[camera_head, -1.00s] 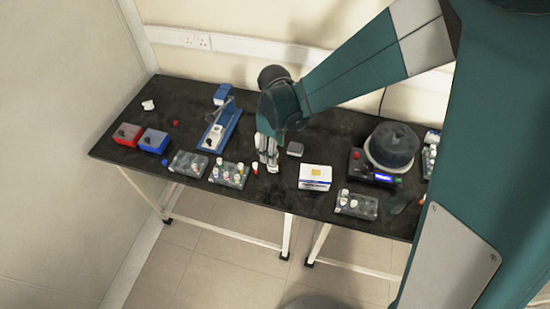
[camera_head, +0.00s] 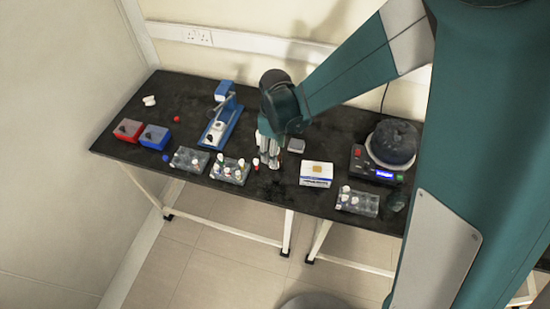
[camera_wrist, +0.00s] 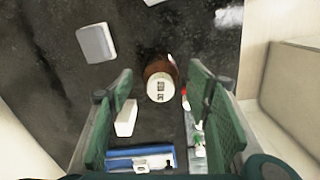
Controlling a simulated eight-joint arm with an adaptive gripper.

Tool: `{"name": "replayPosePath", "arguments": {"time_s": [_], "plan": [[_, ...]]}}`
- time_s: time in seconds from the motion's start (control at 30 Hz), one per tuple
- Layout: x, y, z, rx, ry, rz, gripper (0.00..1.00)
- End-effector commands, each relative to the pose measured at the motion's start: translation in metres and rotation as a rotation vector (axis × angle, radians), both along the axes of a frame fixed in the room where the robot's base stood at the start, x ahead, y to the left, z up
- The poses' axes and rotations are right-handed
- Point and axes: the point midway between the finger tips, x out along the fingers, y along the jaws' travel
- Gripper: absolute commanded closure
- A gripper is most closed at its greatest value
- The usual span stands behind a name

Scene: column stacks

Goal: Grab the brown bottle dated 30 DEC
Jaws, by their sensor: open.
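A brown bottle with a white cap (camera_wrist: 161,86) stands upright on the black table, seen from above in the wrist view. Dark print shows on the cap, but it is too small and turned for me to read the date surely. My gripper (camera_wrist: 162,79) is open, with one green finger on each side of the bottle in the picture. I cannot tell how far above it the fingertips are. In the head view my gripper (camera_head: 268,158) points down near the table's front half, and its fingers mostly hide the bottle.
A rack of capped vials (camera_head: 229,171) stands left of my gripper, with another rack (camera_head: 190,160) beyond. A white box (camera_head: 316,174) is on the right, and a small grey box (camera_head: 296,146) is close behind. A dark round device (camera_head: 391,144) stands farther right.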

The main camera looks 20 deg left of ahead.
Motion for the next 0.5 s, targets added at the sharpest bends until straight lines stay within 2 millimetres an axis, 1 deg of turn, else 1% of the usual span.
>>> {"name": "replayPosePath", "arguments": {"time_s": [0.27,0.5], "plan": [[0.000,0.000,-0.004,0.000,0.000,0.000,0.51],[0.000,0.001,-0.025,0.000,0.000,0.000,0.51]]}}
